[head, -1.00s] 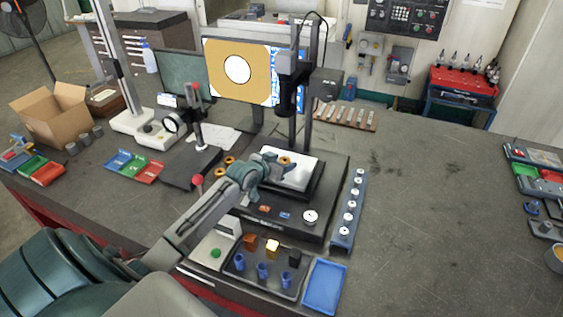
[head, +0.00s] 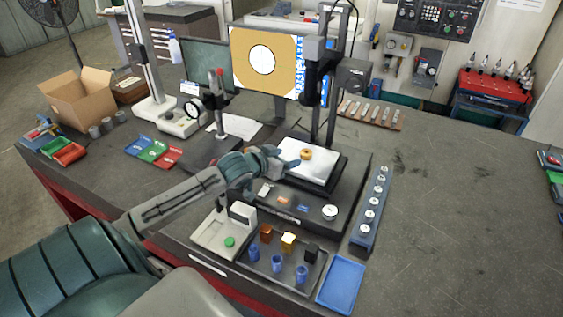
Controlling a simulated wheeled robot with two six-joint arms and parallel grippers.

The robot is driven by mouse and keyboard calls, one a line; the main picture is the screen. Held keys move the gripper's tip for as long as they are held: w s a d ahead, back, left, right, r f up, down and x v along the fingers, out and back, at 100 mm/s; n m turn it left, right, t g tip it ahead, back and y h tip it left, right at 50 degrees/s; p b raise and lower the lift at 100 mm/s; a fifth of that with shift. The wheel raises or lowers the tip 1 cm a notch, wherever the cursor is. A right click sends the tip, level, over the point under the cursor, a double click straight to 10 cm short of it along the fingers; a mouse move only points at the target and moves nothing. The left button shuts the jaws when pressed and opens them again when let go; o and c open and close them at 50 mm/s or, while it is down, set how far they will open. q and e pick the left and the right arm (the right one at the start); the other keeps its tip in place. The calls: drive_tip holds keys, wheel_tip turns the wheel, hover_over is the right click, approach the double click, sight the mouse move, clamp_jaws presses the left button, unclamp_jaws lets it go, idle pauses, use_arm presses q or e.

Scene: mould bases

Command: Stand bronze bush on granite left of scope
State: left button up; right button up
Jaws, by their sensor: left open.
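A small bronze bush (head: 306,154) stands on the white stage plate (head: 322,173) of the scope (head: 318,85). My left gripper (head: 293,160) is open, just left of the bush at the plate's left edge, and appears apart from it. Left of the scope, a dark slab (head: 203,152), seemingly the granite, carries a dial indicator stand (head: 221,115). My left gripper and forearm hide part of the bench between slab and scope. My right gripper is out of view.
The monitor (head: 262,62) shows a magnified ring. In front are a black tray (head: 262,268) with coloured blocks and blue cups, and an empty blue tray (head: 341,284). A rail of white-topped pieces (head: 365,226) lies right of the scope.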

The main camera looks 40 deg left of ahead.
sight(304, 153)
use_arm(q)
drive_tip(key=shift+s+r, duration=0.25)
drive_tip(key=shift+s, duration=0.25)
drive_tip(key=shift+o, duration=0.4)
drive_tip(key=shift+s+f+b, duration=0.2)
drive_tip(key=shift+f+b, duration=0.2)
drive_tip(key=shift+b, duration=0.3)
drive_tip(key=p+x, duration=0.1)
drive_tip(key=x, duration=0.4)
drive_tip(key=shift+w+p, duration=0.3)
drive_tip(key=shift+w, duration=0.05)
drive_tip(key=shift+w+r+p, duration=0.1)
drive_tip(key=shift+w+p, duration=0.25)
drive_tip(key=p+x, duration=0.2)
drive_tip(key=x, duration=0.2)
drive_tip(key=shift+w+d+r, duration=0.1)
drive_tip(key=shift+d, duration=0.1)
drive_tip(key=shift+w+f, duration=0.25)
